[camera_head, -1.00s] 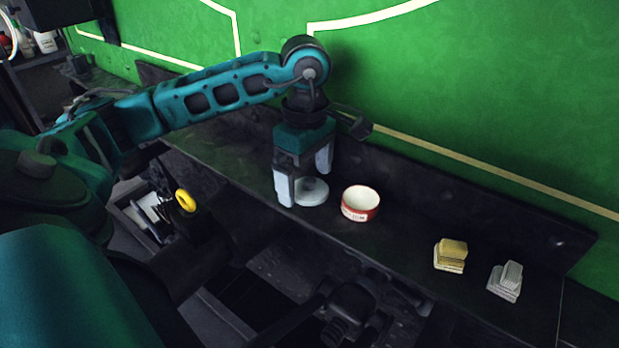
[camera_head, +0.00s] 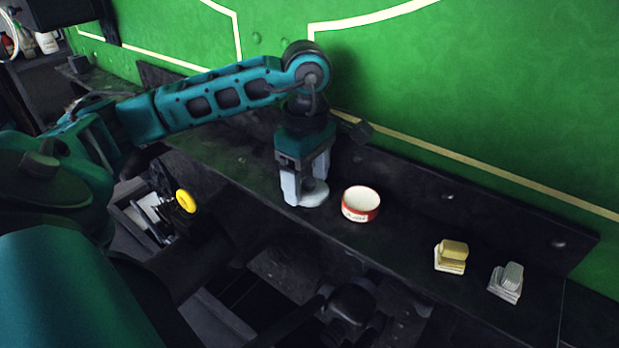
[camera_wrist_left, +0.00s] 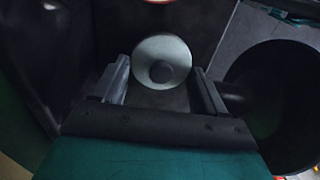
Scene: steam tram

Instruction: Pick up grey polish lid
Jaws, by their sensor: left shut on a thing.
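The grey polish lid (camera_head: 314,197) is a pale round disc on the dark shelf, left of the red and white tin. In the left wrist view the lid (camera_wrist_left: 151,48) shows face-on with a round knob in its middle, between my two fingers. My left gripper (camera_head: 305,188) points down from above and is shut on the lid. The fingers hide part of the lid in the head view. I cannot tell whether it is lifted off the shelf. My right gripper is not in view.
The open red and white tin (camera_head: 360,204) stands close to the right of my left gripper. A yellow block stack (camera_head: 451,256) and a grey block stack (camera_head: 506,282) sit farther right on the dark shelf (camera_head: 400,243). A green wall (camera_head: 480,90) rises behind.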

